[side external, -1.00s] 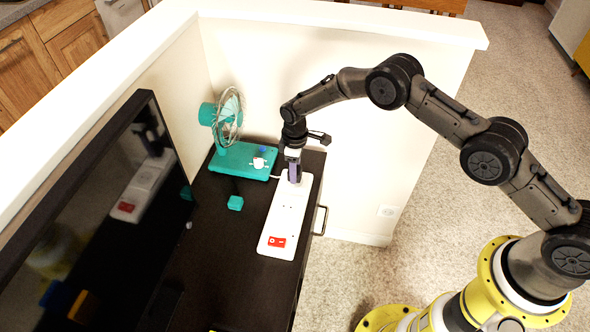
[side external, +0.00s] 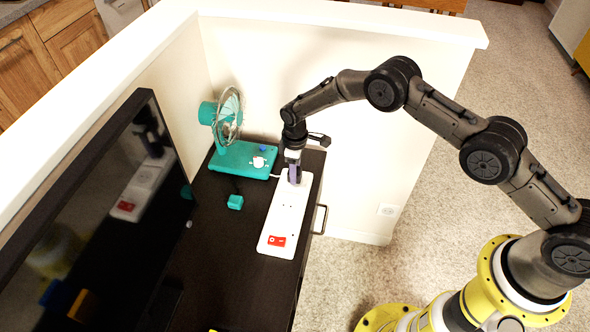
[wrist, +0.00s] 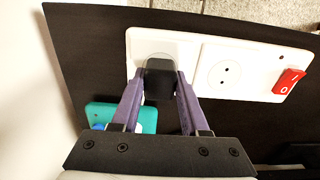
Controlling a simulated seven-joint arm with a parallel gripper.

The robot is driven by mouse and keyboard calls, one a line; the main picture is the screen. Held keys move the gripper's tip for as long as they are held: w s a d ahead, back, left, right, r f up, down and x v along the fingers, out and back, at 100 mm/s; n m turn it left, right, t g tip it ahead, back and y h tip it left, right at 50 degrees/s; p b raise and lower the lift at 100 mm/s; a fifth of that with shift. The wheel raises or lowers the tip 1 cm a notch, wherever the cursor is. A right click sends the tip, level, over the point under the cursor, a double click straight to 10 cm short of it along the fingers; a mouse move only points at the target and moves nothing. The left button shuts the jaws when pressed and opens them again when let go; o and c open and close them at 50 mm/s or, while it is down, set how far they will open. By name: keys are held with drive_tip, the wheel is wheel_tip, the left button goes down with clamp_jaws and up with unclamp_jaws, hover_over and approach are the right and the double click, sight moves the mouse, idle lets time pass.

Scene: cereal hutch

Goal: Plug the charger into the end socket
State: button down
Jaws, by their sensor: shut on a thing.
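My gripper (side external: 294,178) has purple fingers and points down over the far end of the white power strip (side external: 285,222). In the wrist view my gripper (wrist: 160,88) is shut on the black charger (wrist: 159,78), with one finger on each side. The charger is over the end socket (wrist: 163,46) of the strip and hides most of it. I cannot tell whether its pins are fully in. The middle socket (wrist: 224,72) is empty, and the red switch (wrist: 289,81) is at the other end.
A teal fan (side external: 243,160) stands left of the strip's far end, near the wall. A black screen (side external: 105,225) stands along the left. The near tabletop is mostly clear.

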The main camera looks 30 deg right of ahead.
drive_tip(key=shift+f, duration=0.2)
drive_tip(key=shift+c, duration=1.7)
unclamp_jaws()
wheel_tip(320, 180, up, 14)
